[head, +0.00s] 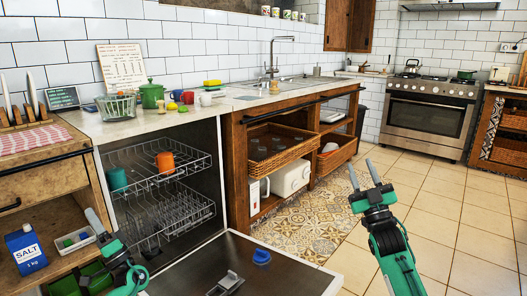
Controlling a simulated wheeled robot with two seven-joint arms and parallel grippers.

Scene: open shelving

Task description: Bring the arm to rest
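My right gripper (363,173) is raised over the patterned mat and floor tiles at centre right. Its two grey fingers are spread with nothing between them. My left gripper (88,246) is low at the left, in front of the open dishwasher's left edge. Its fingers appear apart, and I see nothing held; its lower finger is partly hard to make out.
An open dishwasher (222,160) has an orange cup (165,162) and a teal cup (116,179) in its upper rack. Its lowered door (300,274) bears a blue item (261,256). A salt box (26,250) stands at left. Floor at right is clear.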

